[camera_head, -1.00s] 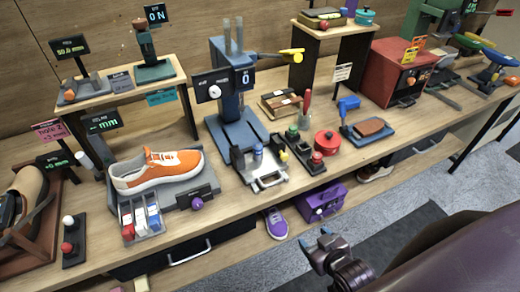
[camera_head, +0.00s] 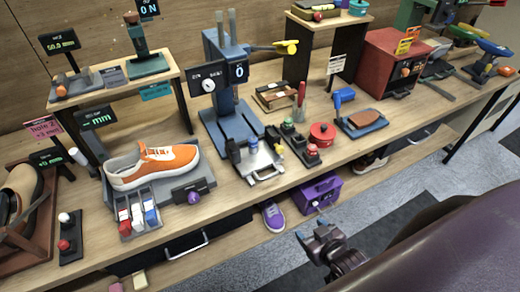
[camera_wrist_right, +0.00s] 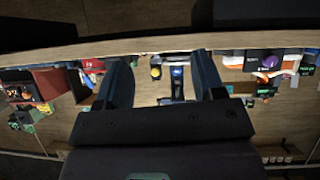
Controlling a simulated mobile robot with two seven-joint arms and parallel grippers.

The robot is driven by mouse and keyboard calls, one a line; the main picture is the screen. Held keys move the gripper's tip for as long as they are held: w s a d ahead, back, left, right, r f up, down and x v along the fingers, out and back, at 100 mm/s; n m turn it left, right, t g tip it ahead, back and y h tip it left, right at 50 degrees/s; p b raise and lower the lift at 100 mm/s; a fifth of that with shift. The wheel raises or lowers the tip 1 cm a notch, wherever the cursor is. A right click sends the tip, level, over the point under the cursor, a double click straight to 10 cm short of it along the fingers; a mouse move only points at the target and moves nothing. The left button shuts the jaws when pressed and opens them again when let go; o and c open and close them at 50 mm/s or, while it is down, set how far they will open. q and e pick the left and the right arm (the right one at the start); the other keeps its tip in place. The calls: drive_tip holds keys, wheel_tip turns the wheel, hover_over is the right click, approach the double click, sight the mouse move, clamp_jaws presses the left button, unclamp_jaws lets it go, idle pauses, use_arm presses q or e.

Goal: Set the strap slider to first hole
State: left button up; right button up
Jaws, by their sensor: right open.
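A brown shoe or sandal (camera_head: 25,184) sits in a brown wooden frame (camera_head: 40,215) at the far left of the bench in the head view, partly cut off. A pink sign (camera_head: 43,128) above it reads "hole 2", with a small green display (camera_head: 46,157) below. Beside the frame is a black plate with a red and a white knob (camera_head: 66,245). I cannot tell which part is the strap slider. My right gripper (camera_head: 312,236) is open and empty, in front of the bench and far from the frame. Its two fingers show spread in the wrist view (camera_wrist_right: 158,62). My left gripper is not in view.
An orange sneaker (camera_head: 155,165) on a grey stand, a small bin (camera_head: 137,215), a blue press (camera_head: 232,110) and a red box (camera_head: 392,65) stand along the bench (camera_head: 240,205). A purple case (camera_head: 318,192) and purple shoe (camera_head: 273,216) are below. The floor in front is open.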

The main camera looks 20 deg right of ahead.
drive_tip(key=shift+c, duration=0.4)
drive_tip(key=shift+w+r, duration=0.2)
drive_tip(key=shift+w, duration=0.1)
drive_tip(key=shift+c, duration=0.4)
drive_tip(key=n+t+p, duration=0.2)
drive_tip(key=n, duration=3.3)
approach(281, 150)
drive_tip(key=shift+y, duration=0.3)
drive_tip(key=shift+x, duration=4.9)
drive_tip(key=shift+d+f, duration=0.1)
drive_tip(key=shift+d, duration=0.05)
drive_tip(key=shift+c, duration=0.2)
clamp_jaws()
